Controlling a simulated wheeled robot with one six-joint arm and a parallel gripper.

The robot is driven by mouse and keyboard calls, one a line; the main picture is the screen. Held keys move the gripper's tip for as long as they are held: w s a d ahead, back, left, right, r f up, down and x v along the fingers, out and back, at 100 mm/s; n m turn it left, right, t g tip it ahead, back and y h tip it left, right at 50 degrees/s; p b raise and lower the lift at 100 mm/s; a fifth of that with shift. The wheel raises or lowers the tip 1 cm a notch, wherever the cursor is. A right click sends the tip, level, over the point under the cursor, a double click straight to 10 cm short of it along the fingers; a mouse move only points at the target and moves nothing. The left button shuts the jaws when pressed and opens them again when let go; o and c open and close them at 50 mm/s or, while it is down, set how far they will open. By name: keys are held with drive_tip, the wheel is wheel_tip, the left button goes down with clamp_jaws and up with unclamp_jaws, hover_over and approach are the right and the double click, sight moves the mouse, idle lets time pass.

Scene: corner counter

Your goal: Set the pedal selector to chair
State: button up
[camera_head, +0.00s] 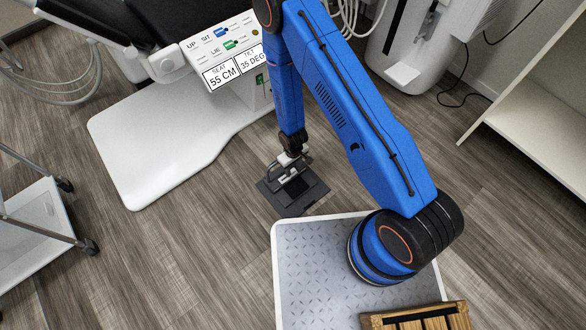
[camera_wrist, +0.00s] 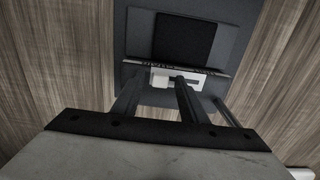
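The dark grey foot pedal (camera_head: 311,193) lies on the floor below my arm, just behind the metal plate in the body camera view. In the wrist view, the pedal (camera_wrist: 226,35) has a black pad and a white slot strip with a small pale selector knob (camera_wrist: 160,82) toward the strip's left part. Small lettering edges the strip, too small to read. My gripper (camera_head: 290,168) points down over the pedal. In the wrist view, its fingers (camera_wrist: 157,97) are apart, with the knob between or just beyond them; contact cannot be told.
A dental chair with a white base (camera_head: 150,150) and a control panel (camera_head: 222,48) stands at the upper left. A wheeled trolley (camera_head: 40,225) is at the left. A metal-plate platform (camera_head: 320,270) and a wooden crate (camera_head: 420,318) are in front. White shelving (camera_head: 535,120) is at right.

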wheel_tip(320, 180, up, 17)
drive_tip(key=shift+r, duration=0.2)
idle(0.8)
idle(0.4)
wheel_tip(320, 180, up, 15)
drive_tip(key=m+t, duration=0.1)
hover_over(293, 170)
drive_tip(key=w+d, duration=0.3)
drive_tip(key=d, duration=0.2)
drive_tip(key=s+d+r+m+t, duration=0.1)
drive_tip(key=d+r, duration=0.2)
drive_tip(key=r, duration=0.5)
drive_tip(key=s+d+r+m, duration=0.1)
drive_tip(key=s+d+r, duration=0.15)
drive_tip(key=r, duration=0.45)
drive_tip(key=s+d+r+m+t, duration=0.1)
drive_tip(key=s+d+r+m, duration=0.1)
drive_tip(key=s+d+r, duration=0.4)
drive_tip(key=s+d+r+m+t, duration=0.1)
drive_tip(key=s+d+r, duration=0.5)
drive_tip(key=s+r, duration=0.7)
drive_tip(key=shift+s+d+m+t, duration=0.35)
drive_tip(key=shift+s+m+t, duration=0.05)
drive_tip(key=shift+s, duration=0.2)
